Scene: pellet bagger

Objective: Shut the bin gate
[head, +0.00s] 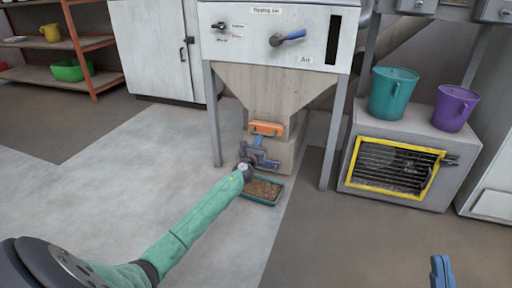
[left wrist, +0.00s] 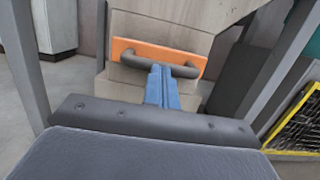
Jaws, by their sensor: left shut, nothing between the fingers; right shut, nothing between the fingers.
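The bin gate is an orange plate (head: 267,128) with a dark bar handle, on the front of the hopper's lower spout. In the left wrist view the orange plate (left wrist: 140,48) and its grey handle (left wrist: 130,57) show close ahead. My left gripper (head: 259,139) is shut and empty, just below the plate. In the left wrist view its blue fingertips (left wrist: 162,70) are at the middle of the handle; I cannot tell whether they touch it. My right gripper (head: 441,268) is shut and empty at the lower right of the head view, far from the gate.
A teal tray (head: 277,198) of brown pellets lies on the floor below the spout. Hopper legs (head: 214,125) stand on both sides. A yellow-framed grille cabinet (head: 397,168) with a teal bucket (head: 393,95) and a purple bucket (head: 455,107) is at right. Floor at left is clear.

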